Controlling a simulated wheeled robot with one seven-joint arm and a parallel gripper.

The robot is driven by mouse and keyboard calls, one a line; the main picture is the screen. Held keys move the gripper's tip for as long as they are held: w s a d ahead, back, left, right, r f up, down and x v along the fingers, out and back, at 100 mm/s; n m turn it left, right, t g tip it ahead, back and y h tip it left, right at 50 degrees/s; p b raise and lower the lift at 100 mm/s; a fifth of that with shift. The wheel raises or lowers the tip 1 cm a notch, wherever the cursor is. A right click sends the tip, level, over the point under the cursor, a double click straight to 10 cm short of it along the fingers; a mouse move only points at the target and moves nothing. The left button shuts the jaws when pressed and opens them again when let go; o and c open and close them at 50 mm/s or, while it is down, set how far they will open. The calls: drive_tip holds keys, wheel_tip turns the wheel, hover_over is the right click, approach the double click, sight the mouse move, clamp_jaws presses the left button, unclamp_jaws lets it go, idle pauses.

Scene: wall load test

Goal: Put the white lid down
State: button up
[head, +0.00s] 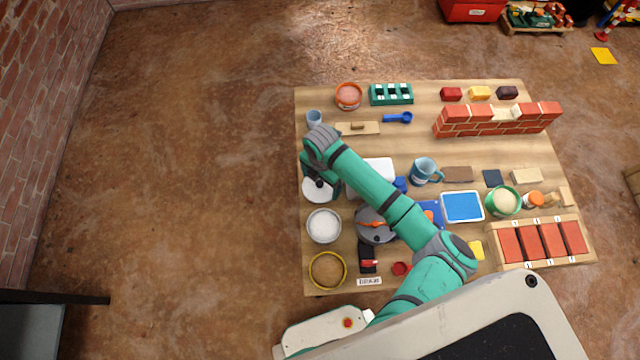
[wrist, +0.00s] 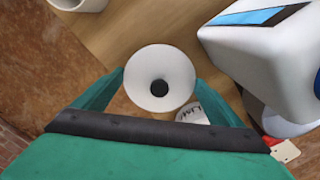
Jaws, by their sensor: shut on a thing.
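The white lid (wrist: 146,66) is a round white disc with a black knob at its middle. In the wrist view it lies between the two teal fingers of my gripper (wrist: 160,90), which is shut on it. A white rounded thing with partly hidden dark lettering (wrist: 192,113) shows behind the lid's lower right edge. In the head view my gripper (head: 320,178) is over the table's left side, with a white round shape (head: 319,194) and a dark knob under it. My arm hides part of this area, and I cannot tell the lid's height above the table.
A white box-like thing (wrist: 235,45) stands close on the right in the wrist view.

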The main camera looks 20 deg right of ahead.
drive_tip(key=shift+a+f, duration=0.15)
drive_tip(key=shift+f, duration=0.95)
drive_tip(key=shift+w+f, duration=0.1)
drive_tip(key=o, duration=0.8)
